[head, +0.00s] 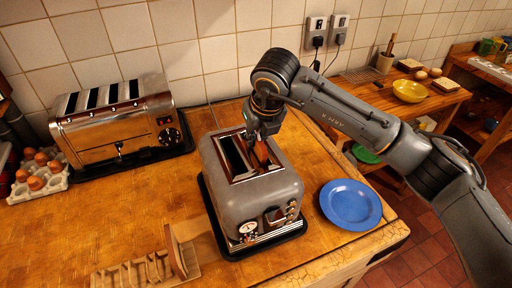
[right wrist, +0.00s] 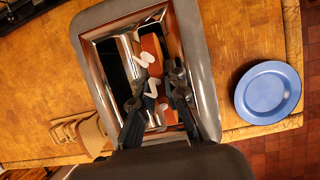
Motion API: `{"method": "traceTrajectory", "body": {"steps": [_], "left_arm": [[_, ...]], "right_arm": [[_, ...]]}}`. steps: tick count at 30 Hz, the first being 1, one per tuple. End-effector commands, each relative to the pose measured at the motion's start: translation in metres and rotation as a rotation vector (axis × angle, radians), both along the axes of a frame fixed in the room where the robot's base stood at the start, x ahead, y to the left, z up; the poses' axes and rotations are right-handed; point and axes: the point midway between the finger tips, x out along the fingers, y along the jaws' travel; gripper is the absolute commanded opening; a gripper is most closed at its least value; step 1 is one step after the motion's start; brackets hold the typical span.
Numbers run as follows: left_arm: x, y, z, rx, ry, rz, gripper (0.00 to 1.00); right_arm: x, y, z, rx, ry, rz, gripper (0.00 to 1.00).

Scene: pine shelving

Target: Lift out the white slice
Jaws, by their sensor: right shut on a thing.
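The grey toaster (head: 258,200) stands on a black tray on the wooden counter, its chrome-framed slots facing up. It fills the middle of the right wrist view (right wrist: 208,100). My right gripper (head: 262,139) reaches down into the right-hand slot. In the right wrist view its two dark fingers (right wrist: 156,90) are at the slot, shut on a slice (right wrist: 152,44). The slice's visible part looks orange-brown, with pale shapes beside it; fingers and slot walls hide most of it, so its true colour is unclear. My left gripper is in neither view.
A blue plate (head: 350,204) lies right of the toaster near the counter edge. A wooden rack (head: 150,271) holding a brown slice (head: 176,250) stands front left. A chrome toaster (head: 120,125) and an egg carton (head: 40,188) are at the left. Bare counter lies between.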

Motion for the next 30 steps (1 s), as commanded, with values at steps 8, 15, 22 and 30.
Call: {"method": "traceTrajectory", "body": {"steps": [8, 15, 22, 30], "left_arm": [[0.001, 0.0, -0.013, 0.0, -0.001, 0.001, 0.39], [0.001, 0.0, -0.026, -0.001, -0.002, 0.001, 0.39], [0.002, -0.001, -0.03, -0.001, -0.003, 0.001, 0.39], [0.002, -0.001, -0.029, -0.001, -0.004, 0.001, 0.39]], "right_arm": [[0.001, 0.001, 0.027, 0.001, -0.007, 0.001, 0.0], [0.0, 0.001, 0.075, 0.001, -0.005, 0.0, 0.0], [0.0, 0.0, 0.098, -0.001, 0.0, 0.0, 0.0], [0.0, 0.0, 0.1, 0.0, 0.0, 0.0, 0.0]]}}
